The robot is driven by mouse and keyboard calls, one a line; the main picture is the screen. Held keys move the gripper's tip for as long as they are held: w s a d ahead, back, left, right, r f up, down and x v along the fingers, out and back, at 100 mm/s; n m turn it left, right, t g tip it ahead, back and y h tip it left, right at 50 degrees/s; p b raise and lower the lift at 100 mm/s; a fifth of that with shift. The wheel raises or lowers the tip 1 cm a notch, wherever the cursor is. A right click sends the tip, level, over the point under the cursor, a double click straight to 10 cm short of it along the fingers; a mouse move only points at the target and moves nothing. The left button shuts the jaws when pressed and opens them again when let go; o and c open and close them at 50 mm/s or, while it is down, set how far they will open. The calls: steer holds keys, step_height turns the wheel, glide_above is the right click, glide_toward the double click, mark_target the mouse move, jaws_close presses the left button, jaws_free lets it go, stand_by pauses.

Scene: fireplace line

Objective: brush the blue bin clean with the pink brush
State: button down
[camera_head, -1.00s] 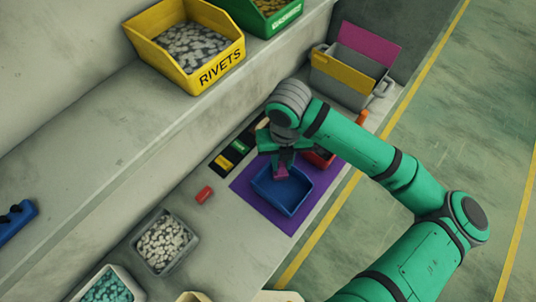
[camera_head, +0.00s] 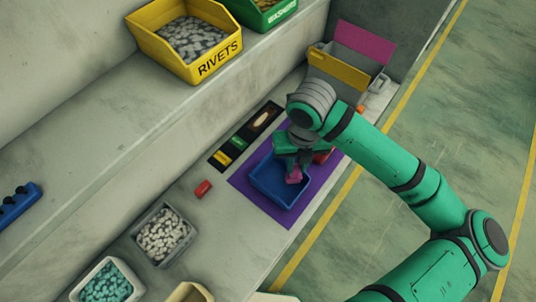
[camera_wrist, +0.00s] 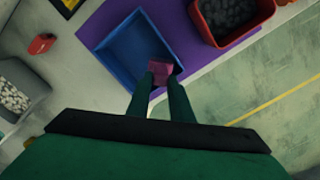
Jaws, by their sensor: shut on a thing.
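The blue bin (camera_head: 281,185) sits on a purple mat (camera_head: 250,192) and looks empty inside in the head view. In the wrist view, the blue bin (camera_wrist: 125,45) shows a bare blue floor. The pink brush (camera_head: 293,175) is held by my gripper (camera_head: 297,166) at the bin's right side, over its inside. In the wrist view the pink brush (camera_wrist: 160,70) is between the fingertips of my gripper (camera_wrist: 162,78), near the bin's lower right corner. I cannot tell whether the brush touches the bin. My gripper hides part of the brush.
A red bin (camera_wrist: 213,38) with dark pieces stands right of the blue bin. A small red block (camera_head: 203,188) lies to the left. A grey bin of pale pieces (camera_head: 165,238) is at lower left. The yellow RIVETS bin (camera_head: 185,40) stands on the ledge above.

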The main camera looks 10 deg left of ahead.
steer(key=shift+d+r, duration=0.1)
steer(key=shift+r, duration=0.65)
steer(key=shift+w+r, duration=0.15)
steer(key=shift+r, duration=1.95)
steer(key=shift+s, duration=0.2)
